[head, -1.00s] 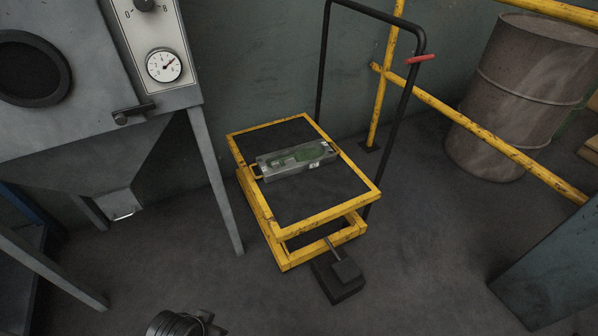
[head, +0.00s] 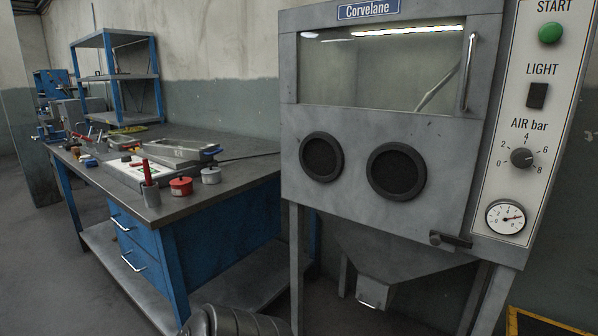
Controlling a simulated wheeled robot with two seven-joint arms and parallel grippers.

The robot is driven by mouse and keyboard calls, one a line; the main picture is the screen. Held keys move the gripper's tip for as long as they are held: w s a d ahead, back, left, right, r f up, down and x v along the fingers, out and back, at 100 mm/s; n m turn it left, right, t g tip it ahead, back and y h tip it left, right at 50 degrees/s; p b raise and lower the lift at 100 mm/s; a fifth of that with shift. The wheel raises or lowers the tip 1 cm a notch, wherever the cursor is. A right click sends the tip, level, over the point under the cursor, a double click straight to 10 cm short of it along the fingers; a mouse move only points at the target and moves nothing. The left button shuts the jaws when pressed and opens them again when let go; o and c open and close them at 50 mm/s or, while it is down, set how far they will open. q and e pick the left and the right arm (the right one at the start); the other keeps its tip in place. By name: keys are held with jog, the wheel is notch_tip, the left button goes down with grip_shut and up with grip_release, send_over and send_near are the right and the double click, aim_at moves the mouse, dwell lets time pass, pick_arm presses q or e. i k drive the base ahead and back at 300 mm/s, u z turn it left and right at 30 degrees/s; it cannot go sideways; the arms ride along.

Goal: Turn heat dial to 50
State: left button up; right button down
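I see no dial marked heat in the head view. The one labelled knob is the dark AIR bar knob (head: 521,158) on the light panel of the grey Corvelane cabinet (head: 390,225); its scale runs from 0 to 8. Neither of my grippers is in view. A grey rounded part at the bottom edge looks like one of my arm links.
A workbench (head: 235,147) with blue drawers stands left of the cabinet, holding red and grey pots, tools and a flat metal item. A yellow frame (head: 540,320) shows at the bottom right. Some floor is clear at front left.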

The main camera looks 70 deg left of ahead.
aim_at(127, 158)
jog(key=u, duration=0.6)
jog(key=k, duration=0.2)
jog(key=u, duration=2.55)
